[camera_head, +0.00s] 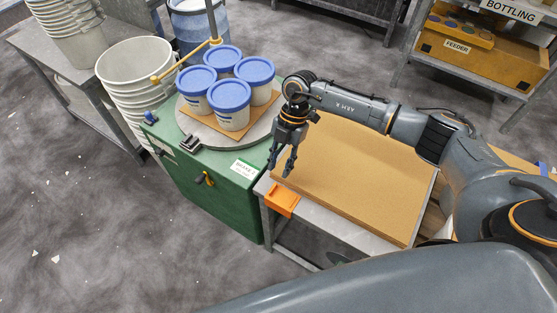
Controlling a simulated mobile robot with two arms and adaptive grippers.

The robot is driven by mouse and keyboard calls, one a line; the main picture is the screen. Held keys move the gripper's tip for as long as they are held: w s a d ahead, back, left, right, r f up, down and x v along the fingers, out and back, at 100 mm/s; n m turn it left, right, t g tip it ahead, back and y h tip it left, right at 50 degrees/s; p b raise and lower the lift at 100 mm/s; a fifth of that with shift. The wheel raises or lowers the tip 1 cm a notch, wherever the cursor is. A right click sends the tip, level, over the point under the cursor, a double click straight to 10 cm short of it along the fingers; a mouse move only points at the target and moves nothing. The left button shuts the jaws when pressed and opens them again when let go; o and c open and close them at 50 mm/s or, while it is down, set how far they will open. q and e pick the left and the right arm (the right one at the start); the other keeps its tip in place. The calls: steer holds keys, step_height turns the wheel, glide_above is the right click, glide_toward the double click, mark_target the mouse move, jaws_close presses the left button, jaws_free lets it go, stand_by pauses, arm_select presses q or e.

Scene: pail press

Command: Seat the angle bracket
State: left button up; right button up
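My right gripper (281,169) hangs over the left end of the work table (340,217), fingers down. Its fingers look apart, and I see nothing between them. An orange angled piece (283,200) sits at the table's near left corner, just below the gripper in the picture and apart from it. A small dark grey piece (190,144) lies at the front edge of the round plate (207,133) on the green machine (217,194). I cannot tell for certain which of these pieces is the angle bracket. My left gripper is not in view.
Several white pails with blue lids (229,96) stand on a brown sheet on the round plate. A yellow-tipped bar (184,62) passes beside them. Brown sheets (350,165) cover most of the table. Stacked empty pails (138,62) stand left. A feeder shelf (470,55) stands far right.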

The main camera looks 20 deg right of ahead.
mark_target(273, 188)
steer(key=b+x, duration=0.3)
steer(key=x, duration=0.3)
steer(key=shift+s+a+f, duration=0.1)
steer(key=shift+a+f, duration=0.1)
steer(key=shift+f, duration=0.05)
steer(key=shift+s+a+f+b, duration=0.1)
steer(key=shift+a+f+b, duration=0.05)
steer(key=shift+f+b, duration=0.2)
jaws_close()
steer(key=shift+r, duration=0.1)
step_height(273, 188, up, 4)
steer(key=p, duration=0.4)
